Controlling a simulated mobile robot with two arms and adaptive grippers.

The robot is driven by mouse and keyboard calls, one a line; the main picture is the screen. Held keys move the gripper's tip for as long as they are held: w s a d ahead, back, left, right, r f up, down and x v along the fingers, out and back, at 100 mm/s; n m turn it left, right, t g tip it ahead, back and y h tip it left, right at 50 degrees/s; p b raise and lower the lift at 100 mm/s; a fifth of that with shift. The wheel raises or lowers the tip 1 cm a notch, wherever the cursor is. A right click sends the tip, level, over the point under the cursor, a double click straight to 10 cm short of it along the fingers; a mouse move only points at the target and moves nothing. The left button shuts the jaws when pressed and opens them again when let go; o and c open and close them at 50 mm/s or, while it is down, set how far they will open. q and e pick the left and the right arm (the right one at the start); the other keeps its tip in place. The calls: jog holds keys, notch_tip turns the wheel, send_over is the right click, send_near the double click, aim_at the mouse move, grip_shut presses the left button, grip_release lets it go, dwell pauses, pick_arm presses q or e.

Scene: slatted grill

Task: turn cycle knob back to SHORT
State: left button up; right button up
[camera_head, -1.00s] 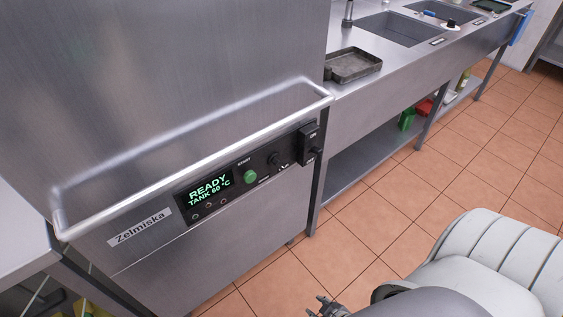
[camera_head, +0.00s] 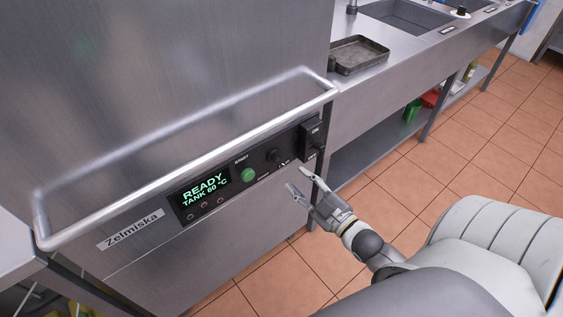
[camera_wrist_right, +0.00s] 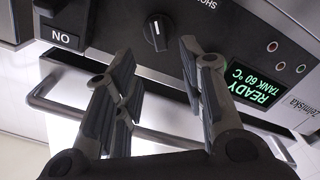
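The cycle knob (camera_head: 274,156) is a small black dial on the dishwasher's dark control panel, right of the green start button (camera_head: 248,175). In the right wrist view the knob (camera_wrist_right: 156,32) shows a white pointer line and lies just beyond and between the fingers; the picture is upside down there. Its position labels are too small to read fully. My right gripper (camera_head: 297,181) is open and empty, below and slightly right of the knob, apart from it. It also shows in the right wrist view (camera_wrist_right: 155,70). My left gripper is not in view.
A long bar handle (camera_head: 190,160) runs above the panel. A lit display (camera_head: 205,190) reads READY, TANK 60 °C. A black ON switch (camera_head: 313,136) sits right of the knob. A counter with a metal tray (camera_head: 358,55) stands to the right; the floor before it is clear.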

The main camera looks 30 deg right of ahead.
aim_at(280, 162)
jog(key=w, duration=0.8)
jog(key=shift+w+a, duration=0.35)
jog(key=shift+w, duration=0.05)
jog(key=shift+c, duration=0.3)
grip_shut()
